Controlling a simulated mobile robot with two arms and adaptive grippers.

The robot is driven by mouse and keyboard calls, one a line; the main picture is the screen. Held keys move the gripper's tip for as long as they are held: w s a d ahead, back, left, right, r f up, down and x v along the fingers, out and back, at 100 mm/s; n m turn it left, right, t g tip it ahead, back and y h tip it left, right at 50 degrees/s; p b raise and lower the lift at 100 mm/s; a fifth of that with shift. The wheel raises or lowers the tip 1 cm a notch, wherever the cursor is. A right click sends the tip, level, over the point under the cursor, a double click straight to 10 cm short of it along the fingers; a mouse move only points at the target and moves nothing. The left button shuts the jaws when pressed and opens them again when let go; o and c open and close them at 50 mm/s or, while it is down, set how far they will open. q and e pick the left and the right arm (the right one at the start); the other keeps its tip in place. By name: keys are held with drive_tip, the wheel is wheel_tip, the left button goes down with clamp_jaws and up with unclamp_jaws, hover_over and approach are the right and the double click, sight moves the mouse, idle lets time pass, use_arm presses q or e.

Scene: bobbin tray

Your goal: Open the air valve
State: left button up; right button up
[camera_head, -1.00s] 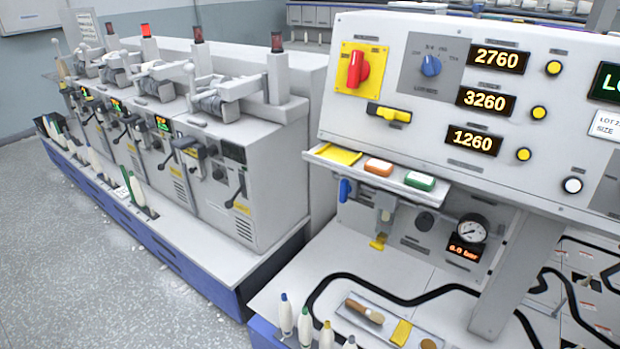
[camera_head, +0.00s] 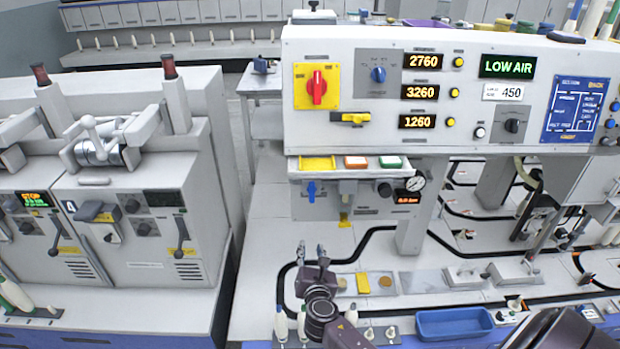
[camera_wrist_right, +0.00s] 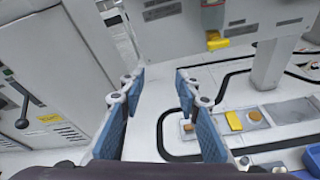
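The air valve is likely the blue lever (camera_head: 311,190) on the small unit under the control panel, at its left end. Its handle hangs straight down. A round pressure gauge (camera_head: 415,182) and a small orange readout (camera_head: 408,197) sit at the unit's right end; the readout is too small to read surely. My right gripper (camera_head: 312,249) is below the blue lever, apart from it, fingers pointing up in the picture. In the right wrist view my right gripper (camera_wrist_right: 160,78) is open and empty; the blue lever does not show there. My left gripper is not in view.
The control panel (camera_head: 440,140) shows a LOW AIR sign (camera_head: 508,67) and a red switch (camera_head: 317,88). A yellow tab (camera_head: 345,220) hangs under the unit. White bobbins stand at the front edge, near a blue tray (camera_head: 455,322). Grey machines (camera_head: 140,240) stand left.

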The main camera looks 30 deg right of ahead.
sight(312, 187)
wheel_tip(312, 187, up, 14)
drive_tip(key=w+d+n+t+h+p, duration=0.1)
drive_tip(key=w+d+n+t+h, duration=0.1)
drive_tip(key=w+d+n, duration=0.1)
drive_tip(key=x, duration=0.5)
drive_tip(key=shift+w+r, duration=0.1)
drive_tip(key=shift+w, duration=0.25)
drive_tip(key=shift+w+d, duration=0.25)
drive_tip(key=shift+w, duration=0.2)
clamp_jaws()
